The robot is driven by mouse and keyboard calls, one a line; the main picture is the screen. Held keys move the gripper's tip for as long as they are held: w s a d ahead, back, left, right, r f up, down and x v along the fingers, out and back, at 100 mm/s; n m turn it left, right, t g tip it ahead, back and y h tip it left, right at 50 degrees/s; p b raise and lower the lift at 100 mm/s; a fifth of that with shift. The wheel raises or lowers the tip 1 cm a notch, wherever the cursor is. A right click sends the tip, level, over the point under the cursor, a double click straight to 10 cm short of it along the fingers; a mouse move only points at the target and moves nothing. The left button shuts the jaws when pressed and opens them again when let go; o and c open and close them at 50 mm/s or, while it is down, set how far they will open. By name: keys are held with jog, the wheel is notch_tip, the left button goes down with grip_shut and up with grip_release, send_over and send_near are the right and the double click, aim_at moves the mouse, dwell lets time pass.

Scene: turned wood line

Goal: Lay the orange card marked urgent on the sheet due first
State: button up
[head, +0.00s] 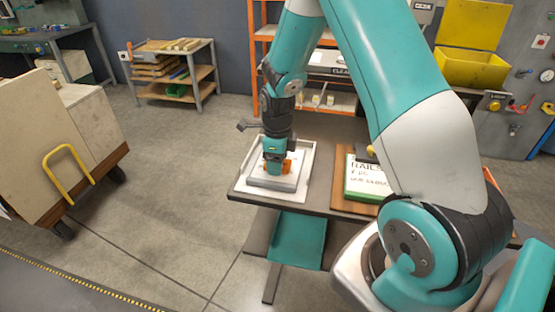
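My gripper (275,168) points down over a pale tray (236,188) at the left end of the table. A small orange piece (288,166) shows at its fingertips, partly hidden by them. It may be the orange card, but no marking is readable. I cannot tell whether the fingers are shut on it. Under the gripper, a flat white and grey stack (261,184) lies in the tray. To the right, a white sheet (362,176) reads roughly "RAILS 7 pc" with a "due" line too small to read. It lies on a green-edged stack, partly hidden by my arm.
The table (320,204) has a narrow bare strip between the tray and a brown board (343,206) under the green-edged stack. A cart with a yellow handle (67,172) is at the left. An orange rack (262,30) stands behind.

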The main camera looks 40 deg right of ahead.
jog(key=shift+o, duration=1.3)
notch_tip(320, 180, up, 12)
jog(key=b, duration=0.3)
jog(key=s+a+r+n+y, duration=0.2)
jog(key=s+a+r+n, duration=0.2)
jog(key=s+a+n, duration=0.7)
jog(key=s+a+r+n+y, duration=0.2)
jog(key=s+a+n, duration=0.9)
jog(key=n, duration=1.3)
jog(key=shift+s+a+r+n, duration=0.15)
jog(key=shift+a+r+n, duration=0.15)
jog(key=shift+r, duration=0.55)
jog(key=shift+d, duration=0.1)
